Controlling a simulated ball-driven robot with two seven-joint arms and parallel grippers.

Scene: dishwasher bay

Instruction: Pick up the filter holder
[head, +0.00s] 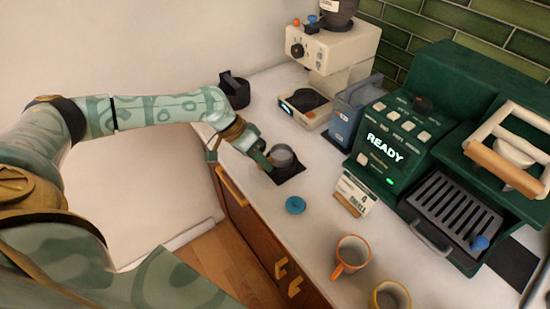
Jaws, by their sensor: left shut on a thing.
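The filter holder (283,155) shows as a round grey basket on a small black mat (288,174) near the counter's left edge. My left gripper (264,158) reaches in from the left and is shut on the filter holder at its near-left side. The fingers hide part of the holder, and its handle is hard to make out. I cannot tell whether the holder touches the mat. My right gripper is not in view.
A blue disc (295,205) lies just in front of the mat. A small sign card (352,193), an orange mug (350,257) and a yellow mug (389,299) stand to the right. A cream grinder (331,48) and the green coffee machine (450,120) stand behind.

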